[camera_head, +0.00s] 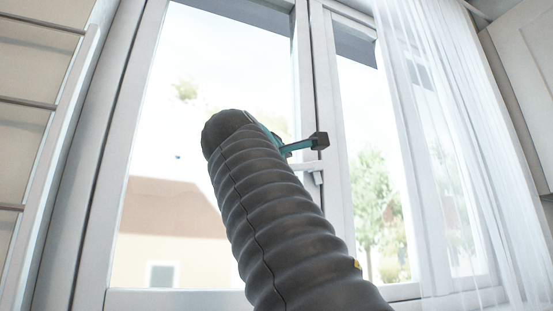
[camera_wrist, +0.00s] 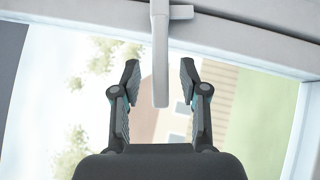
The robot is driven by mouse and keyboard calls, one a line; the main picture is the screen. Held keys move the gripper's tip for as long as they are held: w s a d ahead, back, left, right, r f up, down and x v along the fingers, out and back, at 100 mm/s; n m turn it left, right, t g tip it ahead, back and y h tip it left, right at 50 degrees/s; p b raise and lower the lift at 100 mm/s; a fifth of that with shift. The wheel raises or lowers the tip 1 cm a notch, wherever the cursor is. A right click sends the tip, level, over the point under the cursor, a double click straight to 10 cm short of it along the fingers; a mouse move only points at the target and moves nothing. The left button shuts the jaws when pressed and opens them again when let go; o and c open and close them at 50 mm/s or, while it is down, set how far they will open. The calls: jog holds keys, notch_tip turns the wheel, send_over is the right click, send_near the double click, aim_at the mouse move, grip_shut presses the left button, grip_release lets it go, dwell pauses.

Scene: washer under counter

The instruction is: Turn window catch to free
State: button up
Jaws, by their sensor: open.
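The window catch (camera_wrist: 160,60) is a white lever handle on the white window frame. In the wrist view it reaches from the frame at the top down between the two fingers of my gripper (camera_wrist: 158,84). The fingers are open, one on each side of the lever, with a visible gap on both sides. In the head view the catch (camera_head: 313,173) shows only in part on the middle window post, just below a dark fingertip of my gripper (camera_head: 319,141). My dark ribbed arm hides the rest of it.
The window frame (camera_head: 325,110) has a large pane on the left and a narrower one on the right. A sheer white curtain (camera_head: 437,120) hangs over the right side. A rack with rails (camera_head: 40,103) stands at the far left, and a cabinet (camera_head: 527,75) is at the upper right.

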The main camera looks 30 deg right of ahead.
jog(key=v, duration=1.1)
jog(key=shift+s+a, duration=0.1)
jog(key=shift+s, duration=0.05)
